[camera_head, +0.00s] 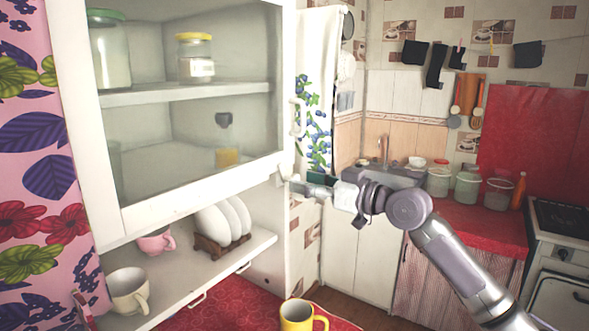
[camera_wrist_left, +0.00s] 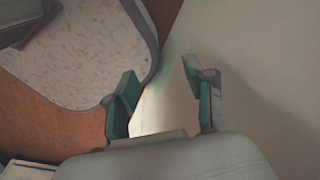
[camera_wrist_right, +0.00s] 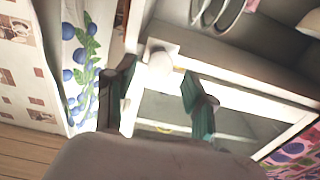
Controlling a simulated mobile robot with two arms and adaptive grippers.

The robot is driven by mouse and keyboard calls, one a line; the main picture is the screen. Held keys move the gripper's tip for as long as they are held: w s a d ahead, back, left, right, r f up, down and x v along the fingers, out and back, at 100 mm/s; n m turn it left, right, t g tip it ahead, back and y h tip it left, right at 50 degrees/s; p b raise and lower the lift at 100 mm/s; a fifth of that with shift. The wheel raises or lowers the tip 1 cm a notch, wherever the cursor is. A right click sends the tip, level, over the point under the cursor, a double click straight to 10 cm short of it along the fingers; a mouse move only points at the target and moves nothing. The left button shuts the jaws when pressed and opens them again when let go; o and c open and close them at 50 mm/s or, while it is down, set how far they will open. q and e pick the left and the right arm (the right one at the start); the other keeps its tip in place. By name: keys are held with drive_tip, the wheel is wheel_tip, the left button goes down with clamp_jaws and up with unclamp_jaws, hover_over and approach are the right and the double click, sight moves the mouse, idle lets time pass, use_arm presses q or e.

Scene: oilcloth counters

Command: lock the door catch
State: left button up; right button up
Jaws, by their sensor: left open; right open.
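The white cabinet's glass door (camera_head: 281,70) looks closed. Its white catch (camera_head: 286,171) sits at the lower right corner of the door, and it also shows in the right wrist view as a round knob on a square plate (camera_wrist_right: 161,59). My right gripper (camera_head: 304,186) is close to the catch, its fingers open and apart. In the right wrist view the knob shows between and just beyond the open fingertips (camera_wrist_right: 158,80); I cannot tell whether they touch it. My left gripper (camera_wrist_left: 160,82) is open and empty in the left wrist view and is not seen in the head view.
A yellow mug (camera_head: 297,316) stands on the red counter below. Under the glass cabinet, an open shelf holds white plates (camera_head: 222,222), a pink cup (camera_head: 157,243) and a cream cup (camera_head: 129,292). A white handle (camera_head: 298,118) juts from the door above the catch.

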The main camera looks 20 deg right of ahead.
sight(297, 178)
drive_tip(key=shift+p+x, duration=0.5)
drive_tip(key=shift+x, duration=1.3)
clamp_jaws()
drive_tip(key=shift+r+m+p, duration=0.15)
drive_tip(key=shift+m+p, duration=0.55)
drive_tip(key=shift+m, duration=0.5)
drive_tip(key=shift+d+m+p, duration=0.1)
drive_tip(key=shift+m+p, duration=0.3)
drive_tip(key=shift+m, duration=0.7)
